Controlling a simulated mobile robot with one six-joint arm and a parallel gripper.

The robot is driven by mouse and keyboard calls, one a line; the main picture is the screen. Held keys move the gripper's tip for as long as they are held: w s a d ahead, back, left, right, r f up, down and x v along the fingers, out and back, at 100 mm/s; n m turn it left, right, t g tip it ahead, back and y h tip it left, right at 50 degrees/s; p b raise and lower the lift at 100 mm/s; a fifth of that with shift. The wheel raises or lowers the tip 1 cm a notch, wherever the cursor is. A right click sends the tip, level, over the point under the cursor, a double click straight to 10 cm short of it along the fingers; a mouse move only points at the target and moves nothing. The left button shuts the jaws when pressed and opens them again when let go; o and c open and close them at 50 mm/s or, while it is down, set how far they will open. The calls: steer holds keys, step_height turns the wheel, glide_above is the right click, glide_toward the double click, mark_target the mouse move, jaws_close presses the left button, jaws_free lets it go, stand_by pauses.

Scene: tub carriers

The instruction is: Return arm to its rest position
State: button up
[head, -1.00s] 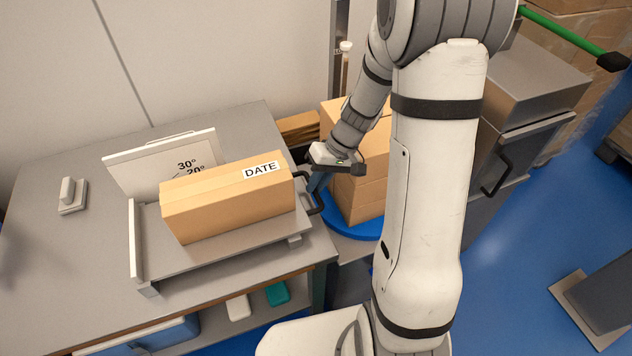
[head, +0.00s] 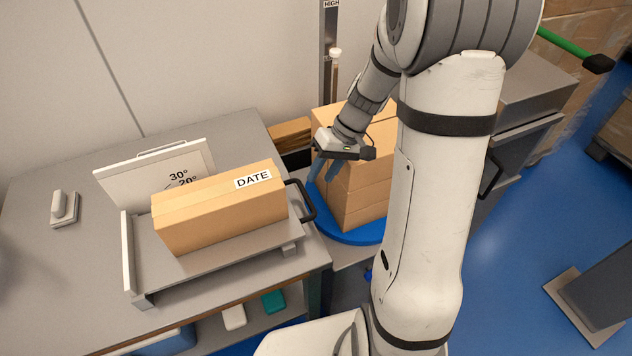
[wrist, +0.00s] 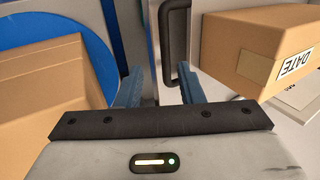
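My gripper (head: 328,172) hangs in front of the cardboard boxes on the blue turntable, to the right of the tilted tray's black handle. In the wrist view its two blue fingers (wrist: 160,90) stand wide apart with nothing between them. The black handle (wrist: 175,45) shows beyond the fingers in the wrist view. My arm is bent, with its upper links raised at the right of the head view.
A cardboard box labelled DATE (head: 222,208) lies on the grey tray (head: 215,258) on the bench. Stacked cardboard boxes (head: 362,190) stand on the blue turntable (head: 340,233), close to my gripper. A grey cabinet (head: 535,105) stands behind my arm.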

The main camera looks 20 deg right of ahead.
steer(key=shift+d+r, duration=0.3)
steer(key=shift+r, duration=0.3)
steer(key=s+a+r+m+t+h+p, duration=0.1)
steer(key=s+r+t+h+p, duration=0.2)
steer(key=s+r, duration=1.2)
step_height(320, 180, up, 3)
steer(key=h+p, duration=0.2)
steer(key=p, duration=0.2)
steer(key=shift+f+m, duration=0.2)
steer(key=shift+m, duration=0.2)
steer(key=shift+a, duration=0.1)
